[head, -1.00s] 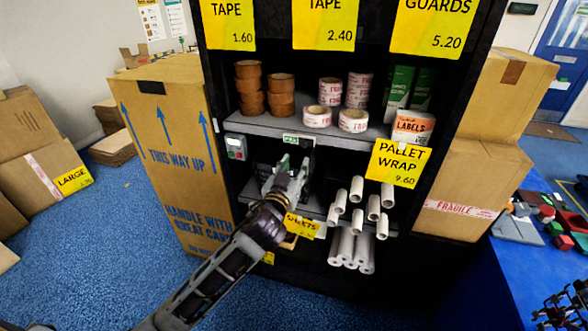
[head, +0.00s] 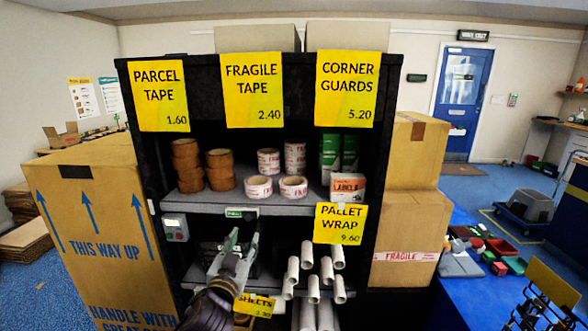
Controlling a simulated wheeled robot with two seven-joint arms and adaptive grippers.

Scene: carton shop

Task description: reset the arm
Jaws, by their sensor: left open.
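My left gripper (head: 232,246) is in front of the lower bay of the black shelf unit (head: 130,125), under the middle shelf (head: 250,206). Its jaws are open, and I see nothing held between them. My left forearm comes up from the bottom edge of the head view. A dark item behind the gripper is partly hidden and too dim to name. My right gripper does not show clearly in this view.
Parcel tape rolls (head: 186,165), fragile tape rolls (head: 258,187) and a labels box (head: 347,188) stand on the shelf above. White pallet wrap rolls (head: 307,255) stick out right of the gripper. Cartons flank the unit: a tall one (head: 90,215) left, stacked ones (head: 408,222) right. A blue table (head: 455,290) stands right.

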